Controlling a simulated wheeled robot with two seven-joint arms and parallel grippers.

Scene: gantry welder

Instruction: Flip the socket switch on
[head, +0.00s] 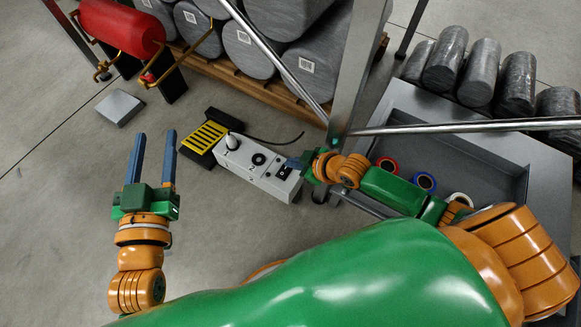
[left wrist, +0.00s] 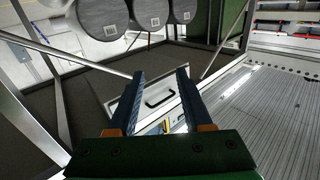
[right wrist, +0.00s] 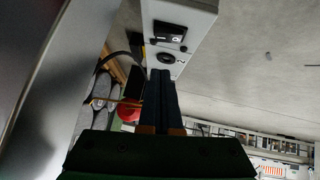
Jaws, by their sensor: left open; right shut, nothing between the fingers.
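My left gripper (head: 153,136) is open and empty, left of the box. The switch position is unclear.
A black and yellow pedal-like block (head: 204,137) adjoins the box's left end, and a dark cable (head: 275,140) runs behind. A metal frame post (head: 356,70) and a grey tray (head: 440,125) with tape rolls stand right.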

